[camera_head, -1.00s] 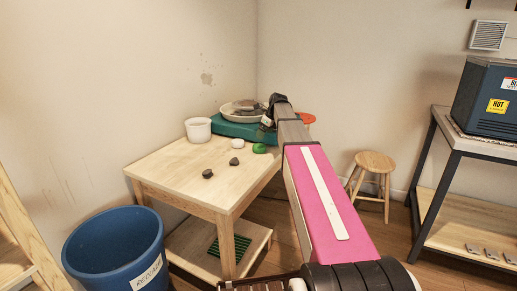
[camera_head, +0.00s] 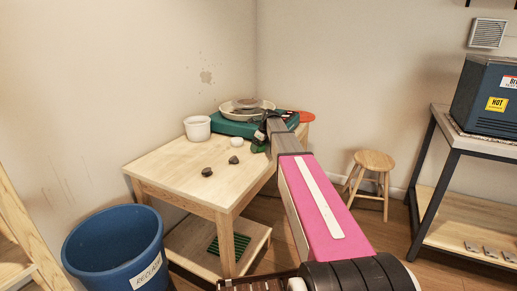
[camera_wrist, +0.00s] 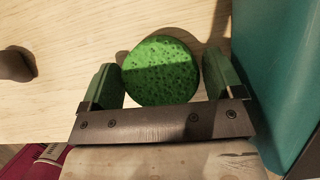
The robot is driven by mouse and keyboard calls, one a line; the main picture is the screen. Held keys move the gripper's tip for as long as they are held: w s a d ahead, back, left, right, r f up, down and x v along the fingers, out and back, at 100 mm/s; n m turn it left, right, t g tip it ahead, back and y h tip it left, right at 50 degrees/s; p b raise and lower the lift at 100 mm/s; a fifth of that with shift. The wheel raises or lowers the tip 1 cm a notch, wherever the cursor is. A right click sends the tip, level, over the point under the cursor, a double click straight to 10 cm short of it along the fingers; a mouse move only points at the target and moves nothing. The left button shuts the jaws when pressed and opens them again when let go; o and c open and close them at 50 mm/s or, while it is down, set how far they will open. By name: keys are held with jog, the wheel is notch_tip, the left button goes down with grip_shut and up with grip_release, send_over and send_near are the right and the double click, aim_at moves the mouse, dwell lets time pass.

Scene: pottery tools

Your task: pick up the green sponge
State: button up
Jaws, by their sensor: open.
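The round green sponge (camera_wrist: 161,70) lies on the wooden table (camera_head: 180,166), beside the teal base of the pottery wheel. In the wrist view it sits between the two green fingers of my gripper (camera_wrist: 161,84), with a narrow gap at each side. My gripper is open and holds nothing. In the head view my gripper (camera_head: 262,140) is at the far right part of the table, low over the sponge's spot. There the sponge is mostly hidden by my gripper.
The teal wheel base (camera_head: 236,128) stands close to the right of the gripper in the wrist view (camera_wrist: 262,70). A white bucket (camera_head: 198,128), a small white bowl (camera_head: 237,141) and two dark lumps (camera_head: 207,172) are on the table. A stool (camera_head: 373,162) stands right.

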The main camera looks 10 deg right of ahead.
jog(key=c, duration=0.5)
jog(key=shift+r, duration=0.45)
notch_tip(320, 180, up, 4)
jog(key=shift+f, duration=0.25)
jog(key=a+r, duration=0.2)
jog(key=a, duration=0.2)
jog(key=s+a+r, duration=0.1)
jog(key=a+r, duration=0.1)
jog(key=a, duration=0.1)
jog(key=a+r, duration=0.2)
jog(key=a, duration=0.2)
jog(key=shift+s+a+r, duration=0.25)
jog(key=shift+a+r, duration=0.05)
jog(key=shift+r, duration=0.05)
